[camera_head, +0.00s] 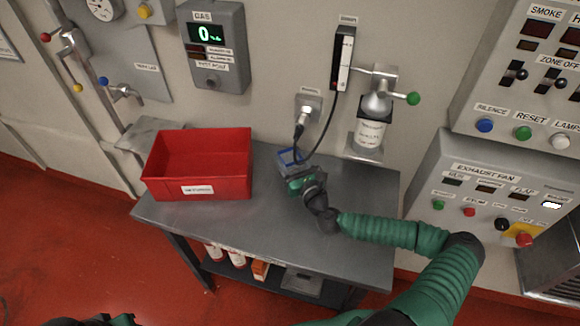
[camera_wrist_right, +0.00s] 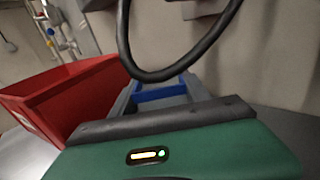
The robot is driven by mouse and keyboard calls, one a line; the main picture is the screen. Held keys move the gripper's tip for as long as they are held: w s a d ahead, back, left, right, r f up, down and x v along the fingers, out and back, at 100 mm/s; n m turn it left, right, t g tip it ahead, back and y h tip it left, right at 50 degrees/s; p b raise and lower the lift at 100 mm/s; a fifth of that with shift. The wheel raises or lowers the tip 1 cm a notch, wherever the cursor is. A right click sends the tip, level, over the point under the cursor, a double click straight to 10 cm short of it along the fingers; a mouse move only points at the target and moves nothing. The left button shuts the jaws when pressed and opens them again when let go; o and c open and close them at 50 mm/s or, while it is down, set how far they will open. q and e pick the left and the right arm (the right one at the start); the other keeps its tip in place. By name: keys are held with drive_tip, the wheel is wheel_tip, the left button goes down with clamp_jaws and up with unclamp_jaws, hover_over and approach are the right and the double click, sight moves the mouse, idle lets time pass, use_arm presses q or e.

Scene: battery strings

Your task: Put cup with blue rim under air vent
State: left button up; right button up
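A small grey cup with a blue rim (camera_head: 290,157) stands on the metal table, right of the red bin. In the right wrist view its blue rim (camera_wrist_right: 160,93) shows just past my gripper's dark edge. My right gripper (camera_head: 297,178) is at the near side of the cup and covers part of it. Its fingertips are hidden, so I cannot tell whether it grips the cup. A wall fitting with a green handle (camera_head: 412,98) has a white-labelled jar (camera_head: 370,134) below it. I cannot tell which fitting is the air vent. My left gripper is not clearly visible.
The red bin (camera_head: 200,188) stands at the left of the table (camera_head: 260,222). A black cable (camera_head: 325,128) hangs from the wall close to the cup and crosses the right wrist view. The table's right part is clear. Control panels (camera_head: 490,195) are on the right.

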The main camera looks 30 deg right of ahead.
drive_tip(key=shift+d+f, duration=0.1)
drive_tip(key=c, duration=0.7)
